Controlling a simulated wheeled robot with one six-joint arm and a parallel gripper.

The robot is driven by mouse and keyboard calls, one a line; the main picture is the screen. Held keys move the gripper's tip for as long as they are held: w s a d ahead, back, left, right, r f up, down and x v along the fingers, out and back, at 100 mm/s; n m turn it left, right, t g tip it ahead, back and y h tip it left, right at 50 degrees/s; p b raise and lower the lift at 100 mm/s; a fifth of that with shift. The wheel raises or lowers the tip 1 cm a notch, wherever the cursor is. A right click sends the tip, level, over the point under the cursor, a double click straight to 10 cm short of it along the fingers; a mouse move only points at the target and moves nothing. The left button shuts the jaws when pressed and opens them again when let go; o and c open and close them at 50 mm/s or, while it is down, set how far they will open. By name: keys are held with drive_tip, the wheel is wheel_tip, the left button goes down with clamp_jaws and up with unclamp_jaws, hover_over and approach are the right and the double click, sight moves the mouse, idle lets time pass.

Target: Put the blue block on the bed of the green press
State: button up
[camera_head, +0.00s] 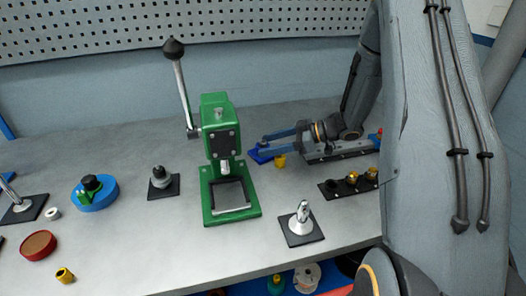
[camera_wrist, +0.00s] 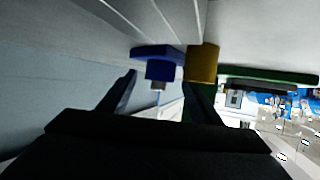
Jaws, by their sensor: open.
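The green press (camera_head: 222,150) stands upright in the middle of the bench, its lever raised to the upper left. Its flat bed (camera_head: 231,196) is at the front of the base, under the ram, and looks empty. The blue block (camera_head: 258,157) sits on the bench right of the press, partly hidden by my gripper (camera_head: 265,144). In the wrist view the block (camera_wrist: 158,68) has a wide flat base and a narrower middle, and lies ahead between the fingertips (camera_wrist: 161,82) of my gripper. My gripper is open and does not visibly hold it.
A yellow cylinder (camera_head: 280,161) stands close beside the blue block; in the wrist view it (camera_wrist: 203,63) is near the right finger. A black strip with brass knobs (camera_head: 350,183) and a silver post on a black plate (camera_head: 301,222) are to the right.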

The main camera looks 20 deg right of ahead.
clamp_jaws()
idle(0.3)
